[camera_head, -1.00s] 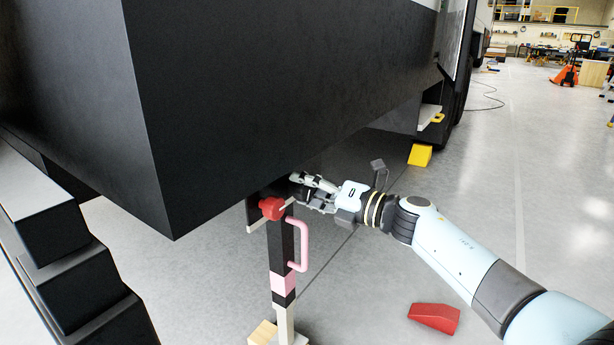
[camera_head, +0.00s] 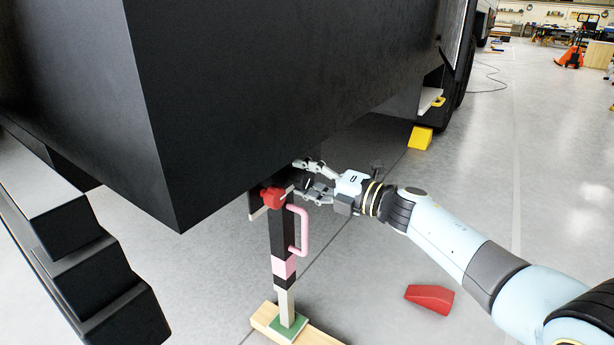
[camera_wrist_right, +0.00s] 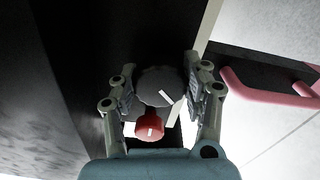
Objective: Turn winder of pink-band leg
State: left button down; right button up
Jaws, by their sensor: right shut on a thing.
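The pink-band leg (camera_head: 283,268) is a dark upright post under the black chassis corner, with a pink band and a pink side handle (camera_head: 304,230). A red knob (camera_head: 272,198) sits near its top; it also shows in the right wrist view (camera_wrist_right: 149,127). The winder (camera_wrist_right: 158,86) is a dark grey round knob with a white mark, just beyond the red knob in the wrist view. My right gripper (camera_head: 308,180) is at the leg's top, its fingers shut on the winder from both sides. My left gripper is not in view.
The leg's green foot (camera_head: 288,328) stands on a wooden plank (camera_head: 322,339). Black steps (camera_head: 85,255) stand at the left. A red wedge (camera_head: 430,298) lies on the floor below my right arm, and a yellow wedge (camera_head: 420,138) is further back.

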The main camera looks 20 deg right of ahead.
jog(key=o, duration=1.2)
jog(key=shift+d, duration=0.1)
jog(key=v, duration=1.2)
